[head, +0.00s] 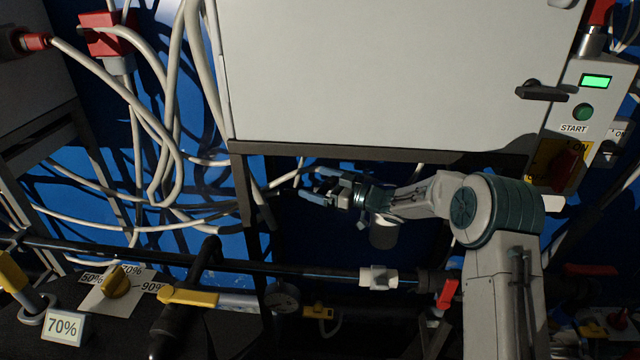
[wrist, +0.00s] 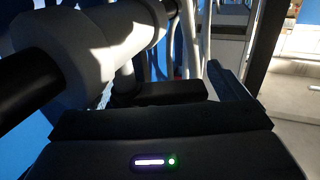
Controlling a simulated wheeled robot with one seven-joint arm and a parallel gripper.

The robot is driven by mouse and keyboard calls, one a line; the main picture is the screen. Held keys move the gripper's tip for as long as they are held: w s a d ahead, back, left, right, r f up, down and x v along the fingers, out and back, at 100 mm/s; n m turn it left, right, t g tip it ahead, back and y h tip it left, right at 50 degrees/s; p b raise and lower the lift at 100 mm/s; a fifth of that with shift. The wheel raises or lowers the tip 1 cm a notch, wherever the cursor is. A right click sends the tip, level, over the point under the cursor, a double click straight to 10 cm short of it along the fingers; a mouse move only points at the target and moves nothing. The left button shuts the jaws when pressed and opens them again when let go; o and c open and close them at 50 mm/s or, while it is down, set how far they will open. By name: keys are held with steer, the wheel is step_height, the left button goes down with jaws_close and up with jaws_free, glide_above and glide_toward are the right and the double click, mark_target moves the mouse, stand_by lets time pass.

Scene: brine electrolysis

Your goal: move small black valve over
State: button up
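I cannot tell for certain which part is the small black valve. A dark upright fitting with a black top (head: 205,252) stands on the black pipe at the lower left. My gripper (head: 319,186) is below the cabinet's lower edge, pointing left, well away from both. Its two fingertips look apart, with nothing seen between them. In the wrist view, a dark finger (wrist: 232,84) shows at the right; the other finger is hard to make out.
A black pipe (head: 325,272) with a white fitting (head: 378,278) runs below my gripper. A pale coupling (wrist: 88,45) is close at the left in the wrist view. White hoses (head: 165,150) hang at left. A yellow-handled valve (head: 190,297) and a 70% sign (head: 63,327) are lower left.

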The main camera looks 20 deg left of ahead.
steer(key=shift+d, duration=0.15)
steer(key=s+d+b, duration=0.1)
steer(key=s+d, duration=0.1)
steer(key=d, duration=1.1)
steer(key=shift+d, duration=0.25)
